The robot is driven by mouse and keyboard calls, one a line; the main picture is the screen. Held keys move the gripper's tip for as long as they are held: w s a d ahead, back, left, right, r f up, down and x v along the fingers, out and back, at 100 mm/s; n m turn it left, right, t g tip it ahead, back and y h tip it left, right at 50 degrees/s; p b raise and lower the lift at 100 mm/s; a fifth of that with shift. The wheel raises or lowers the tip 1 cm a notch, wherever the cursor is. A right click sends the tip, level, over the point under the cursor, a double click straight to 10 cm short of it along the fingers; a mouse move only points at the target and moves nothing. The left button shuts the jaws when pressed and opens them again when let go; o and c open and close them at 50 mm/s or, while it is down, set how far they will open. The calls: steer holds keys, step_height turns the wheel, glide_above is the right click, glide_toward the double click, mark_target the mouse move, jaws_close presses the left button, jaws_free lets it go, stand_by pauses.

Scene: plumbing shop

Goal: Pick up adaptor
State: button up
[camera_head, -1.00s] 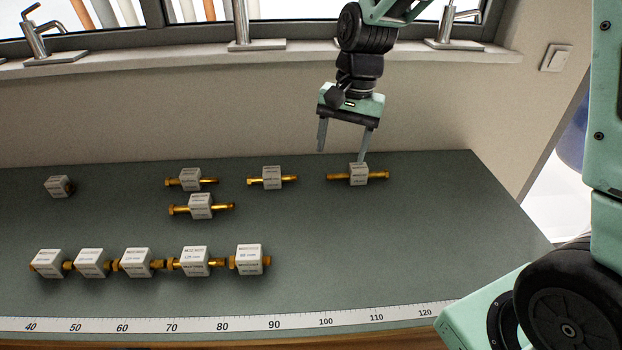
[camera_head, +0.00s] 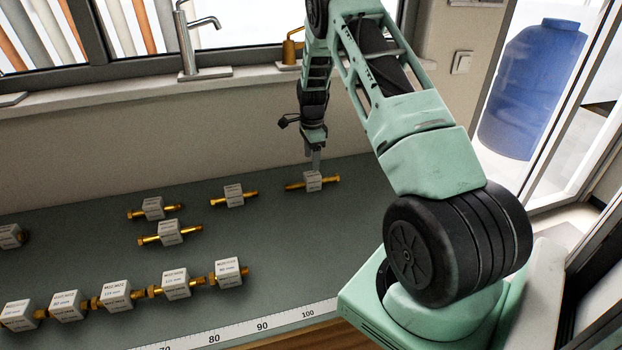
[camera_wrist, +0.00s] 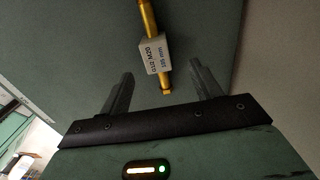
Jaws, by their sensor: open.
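Several adaptors, each a brass fitting through a white labelled block, lie on the green-grey counter (camera_head: 290,260). The far right adaptor (camera_head: 313,181) is nearest my gripper (camera_head: 315,165), which points down just above or behind it in the head view. In the wrist view this adaptor (camera_wrist: 154,52) lies ahead of the fingers, its brass end near the gap between them. My gripper (camera_wrist: 160,82) is open and empty. The exact height of the fingertips over the adaptor is hard to tell.
Other adaptors stand left in the back row (camera_head: 234,195), in the middle (camera_head: 170,233) and in a front row (camera_head: 176,284). A measuring strip (camera_head: 285,322) runs along the front edge. Behind are the wall and window sill with taps (camera_head: 188,45). The counter between rows is clear.

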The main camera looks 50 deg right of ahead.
mark_target(313, 174)
step_height(313, 174, down, 3)
steer(key=shift+f+p, duration=0.15)
steer(key=shift+p, duration=0.25)
steer(key=shift+s+a+f+p, duration=0.15)
steer(key=shift+f+p, duration=0.6)
steer(key=shift+f, duration=0.65)
steer(key=shift+s+d+f+p, duration=0.15)
steer(key=shift+f+p, duration=0.6)
steer(key=shift+f, duration=0.6)
steer(key=shift+a, duration=0.1)
steer(key=c, duration=1.2)
